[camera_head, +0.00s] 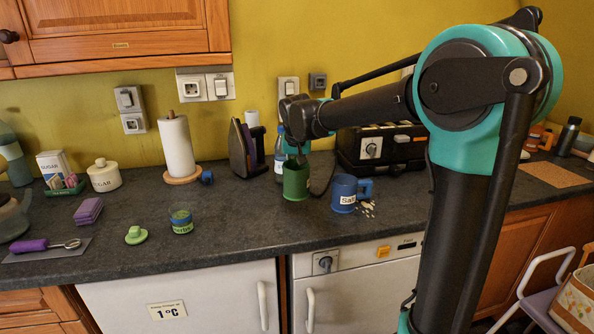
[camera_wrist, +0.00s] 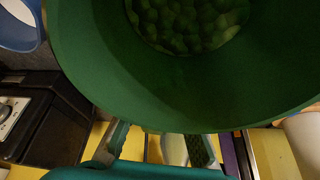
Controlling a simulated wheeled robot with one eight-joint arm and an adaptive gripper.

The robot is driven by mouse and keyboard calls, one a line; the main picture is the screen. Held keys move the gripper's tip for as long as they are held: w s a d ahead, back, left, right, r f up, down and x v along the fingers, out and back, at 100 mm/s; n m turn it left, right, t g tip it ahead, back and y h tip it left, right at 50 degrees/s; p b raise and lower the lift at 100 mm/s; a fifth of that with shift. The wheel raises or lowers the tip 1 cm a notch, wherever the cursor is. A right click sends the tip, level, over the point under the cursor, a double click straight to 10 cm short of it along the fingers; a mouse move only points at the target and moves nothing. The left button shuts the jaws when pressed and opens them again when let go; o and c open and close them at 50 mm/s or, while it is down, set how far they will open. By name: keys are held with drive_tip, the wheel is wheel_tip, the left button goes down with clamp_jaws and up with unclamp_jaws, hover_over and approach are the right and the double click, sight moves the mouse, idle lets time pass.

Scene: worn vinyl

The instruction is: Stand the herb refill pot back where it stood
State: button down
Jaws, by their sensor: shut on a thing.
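The herb refill pot (camera_head: 296,182) is a green, upright cylinder on or just above the counter, left of the blue salt pot (camera_head: 344,194). My gripper (camera_head: 300,156) is shut on it at its back side. In the wrist view the green pot (camera_wrist: 150,95) fills the upper part, with green lumpy contents inside, and my gripper's fingers (camera_wrist: 160,148) show beyond its wall. Whether its base touches the counter I cannot tell.
Pale grains (camera_head: 368,208) lie spilled beside the salt pot. A bottle (camera_head: 280,155) and an iron (camera_head: 243,150) stand behind, and a black toaster (camera_head: 372,150) stands at the back right. The counter (camera_head: 240,215) is clear between jar and green pot.

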sight(296, 168)
drive_tip(key=shift+f, duration=2.9)
drive_tip(key=shift+f, duration=0.65)
drive_tip(key=c, duration=1.3)
unclamp_jaws()
drive_tip(key=shift+s+r, duration=0.1)
drive_tip(key=shift+v, duration=3.9)
